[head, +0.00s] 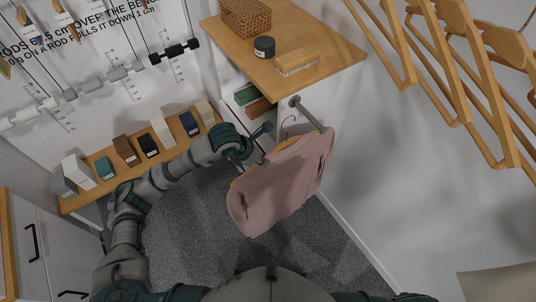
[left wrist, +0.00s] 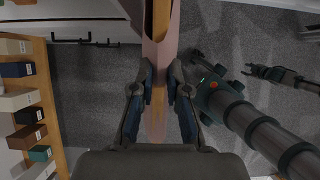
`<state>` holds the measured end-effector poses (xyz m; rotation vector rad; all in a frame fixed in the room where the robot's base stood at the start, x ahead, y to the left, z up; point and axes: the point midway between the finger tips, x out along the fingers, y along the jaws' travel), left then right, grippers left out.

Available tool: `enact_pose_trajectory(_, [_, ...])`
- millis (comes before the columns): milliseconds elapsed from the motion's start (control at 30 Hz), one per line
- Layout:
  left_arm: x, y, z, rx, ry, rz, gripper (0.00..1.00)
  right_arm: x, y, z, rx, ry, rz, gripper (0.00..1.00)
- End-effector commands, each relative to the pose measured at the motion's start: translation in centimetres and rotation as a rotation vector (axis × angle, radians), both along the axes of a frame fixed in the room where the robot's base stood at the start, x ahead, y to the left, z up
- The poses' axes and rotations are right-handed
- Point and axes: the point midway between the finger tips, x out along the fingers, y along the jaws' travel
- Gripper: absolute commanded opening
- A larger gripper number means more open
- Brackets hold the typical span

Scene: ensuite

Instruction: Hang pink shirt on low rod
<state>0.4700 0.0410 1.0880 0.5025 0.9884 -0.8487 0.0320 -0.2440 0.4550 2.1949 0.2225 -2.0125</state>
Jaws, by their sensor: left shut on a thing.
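The pink shirt (head: 285,184) hangs on a wooden hanger, tilted, over the carpet in the head view. My left gripper (head: 258,156) is shut on the hanger at the shirt's left upper side. In the left wrist view the fingers (left wrist: 160,90) close on the wooden hanger (left wrist: 158,100), with pink cloth (left wrist: 152,50) beside it. The low rod (head: 309,115) is a short grey bar below the wooden top, just above the shirt's upper edge. I cannot tell whether the hanger's hook touches the rod.
A wooden top (head: 335,48) with a woven box (head: 245,18), a dark jar (head: 264,47) and a brush (head: 297,64) stands above the rod. A low shelf (head: 88,190) with several small boxes lies left. Large wooden hangers (head: 480,75) hang right. Carpet (head: 190,235) below is clear.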

Motion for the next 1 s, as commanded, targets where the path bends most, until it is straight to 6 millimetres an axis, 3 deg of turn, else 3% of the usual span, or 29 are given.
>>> enact_pose_trajectory(600, [-3.0, 4.4, 0.0, -0.001, -0.001, 0.001, 0.00, -0.2, 0.0, -1.1, 0.000, 0.003, 0.000, 0.40])
enact_pose_trajectory(1000, [-3.9, 5.6, 0.1, -0.002, -0.002, 0.000, 0.00, -0.2, 0.0, -1.4, 0.000, 0.003, 0.000, 0.40])
